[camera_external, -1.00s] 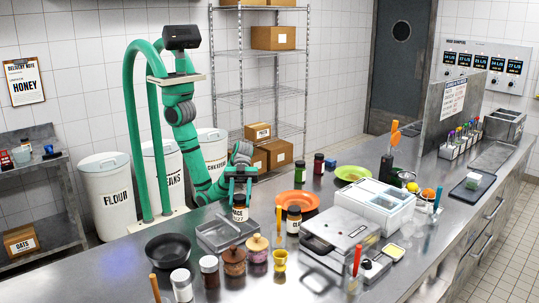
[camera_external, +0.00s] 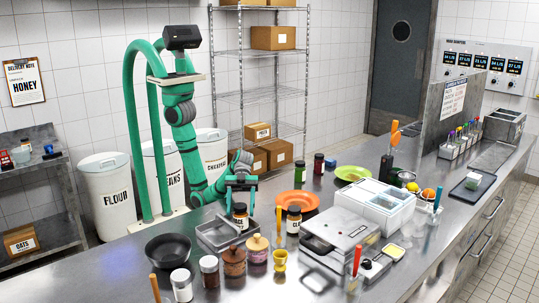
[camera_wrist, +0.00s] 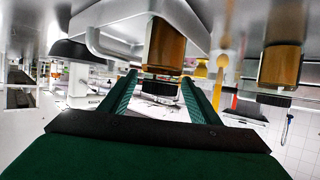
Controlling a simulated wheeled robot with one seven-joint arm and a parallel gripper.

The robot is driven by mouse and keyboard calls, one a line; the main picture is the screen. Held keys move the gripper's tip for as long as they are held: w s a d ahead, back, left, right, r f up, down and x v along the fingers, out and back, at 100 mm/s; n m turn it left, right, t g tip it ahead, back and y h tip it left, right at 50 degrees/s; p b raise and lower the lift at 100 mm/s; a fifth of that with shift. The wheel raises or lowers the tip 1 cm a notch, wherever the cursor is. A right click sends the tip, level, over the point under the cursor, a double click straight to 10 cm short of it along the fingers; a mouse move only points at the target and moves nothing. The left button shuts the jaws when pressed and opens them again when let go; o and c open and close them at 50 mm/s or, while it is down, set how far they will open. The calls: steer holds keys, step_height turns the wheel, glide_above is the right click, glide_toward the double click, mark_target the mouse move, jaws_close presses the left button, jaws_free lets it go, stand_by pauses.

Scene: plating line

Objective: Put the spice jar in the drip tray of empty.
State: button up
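The spice jar (camera_external: 240,220) is brown with a dark lid and a pale label. It is upright at the back right part of the metal drip tray (camera_external: 208,239). I cannot tell whether its base touches the tray floor. My gripper (camera_external: 241,188) is directly above it, with its fingers pointing down at the lid. In the wrist view the jar (camera_wrist: 167,45) shows upside down, its black lid between my two green fingers (camera_wrist: 160,86).
A similar jar (camera_external: 293,222) stands right of the tray, by an orange plate (camera_external: 312,198). A black pan (camera_external: 167,249) lies to the left. Several jars and pots, including a brown pot (camera_external: 234,262), stand in front. A grey appliance (camera_external: 333,234) is at the right.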

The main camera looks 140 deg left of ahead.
steer(key=shift+r, duration=0.15)
steer(key=shift+s+a+r, duration=0.15)
steer(key=shift+s+a, duration=0.1)
steer(key=v, duration=1.1)
steer(key=shift+s, duration=0.2)
steer(key=shift+r, duration=0.1)
